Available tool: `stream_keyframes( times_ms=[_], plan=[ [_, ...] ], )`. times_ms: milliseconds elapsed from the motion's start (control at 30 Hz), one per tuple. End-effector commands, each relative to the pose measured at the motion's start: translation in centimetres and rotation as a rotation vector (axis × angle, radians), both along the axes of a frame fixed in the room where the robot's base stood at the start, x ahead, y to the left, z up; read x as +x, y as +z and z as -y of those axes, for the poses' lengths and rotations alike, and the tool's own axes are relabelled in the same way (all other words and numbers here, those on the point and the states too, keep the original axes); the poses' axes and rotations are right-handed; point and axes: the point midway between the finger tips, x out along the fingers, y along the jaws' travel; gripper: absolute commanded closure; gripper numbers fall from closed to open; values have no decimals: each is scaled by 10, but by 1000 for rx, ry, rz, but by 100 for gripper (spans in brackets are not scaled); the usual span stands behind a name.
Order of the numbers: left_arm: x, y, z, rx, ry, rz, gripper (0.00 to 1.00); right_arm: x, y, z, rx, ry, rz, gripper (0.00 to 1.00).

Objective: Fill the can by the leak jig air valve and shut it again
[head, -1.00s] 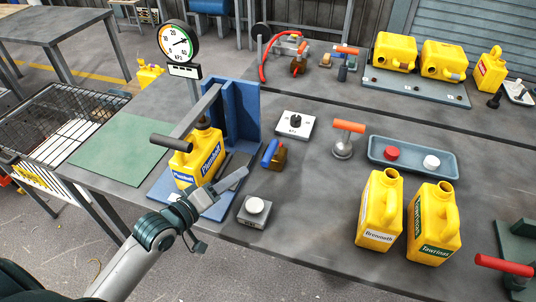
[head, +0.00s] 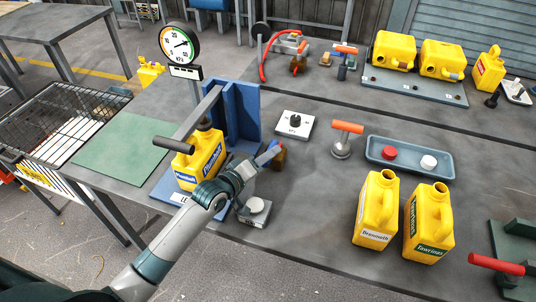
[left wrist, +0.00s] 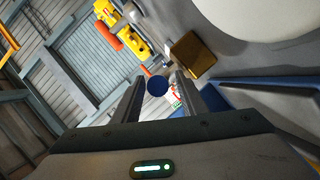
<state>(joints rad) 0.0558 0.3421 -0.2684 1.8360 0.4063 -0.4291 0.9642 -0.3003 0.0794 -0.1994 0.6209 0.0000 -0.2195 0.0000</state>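The leak jig (head: 245,115) is a blue stand with a bar and dark handle over a yellow can (head: 200,160) with a blue label. The air valve has a brass body (head: 279,160) and a blue lever (head: 268,154), partly hidden by my gripper. My left gripper (head: 262,158) is at the lever. In the left wrist view, the lever's round blue end (left wrist: 157,86) lies between the open fingers (left wrist: 158,98), with small gaps seen on both sides. The brass body (left wrist: 192,55) is beyond. The pressure gauge (head: 179,44) stands behind the jig. My right gripper is not in view.
A grey block with a white button (head: 256,206) sits just below my left gripper. A black knob on a white plate (head: 294,125), an orange-handled tool (head: 346,128) and a blue tray (head: 410,168) stand to the right. Two yellow cans (head: 376,210) stand near the front edge.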

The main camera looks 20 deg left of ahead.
Motion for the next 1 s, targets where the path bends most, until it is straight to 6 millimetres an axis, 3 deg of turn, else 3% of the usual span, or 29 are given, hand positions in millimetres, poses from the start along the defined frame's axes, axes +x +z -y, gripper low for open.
stream_keyframes(
  times_ms=[367, 500, 533, 1000],
  plan=[
    [3, -1, 1, 0, 0, 0, 64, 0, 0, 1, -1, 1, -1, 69],
    [3, -1, 1, 0, 0, 0, 97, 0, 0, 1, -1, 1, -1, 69],
    [3, -1, 1, 0, 0, 0, 100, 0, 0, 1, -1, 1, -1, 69],
    [5, 5, 6, -7, 61, 6, 100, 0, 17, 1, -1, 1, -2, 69]
  ],
)
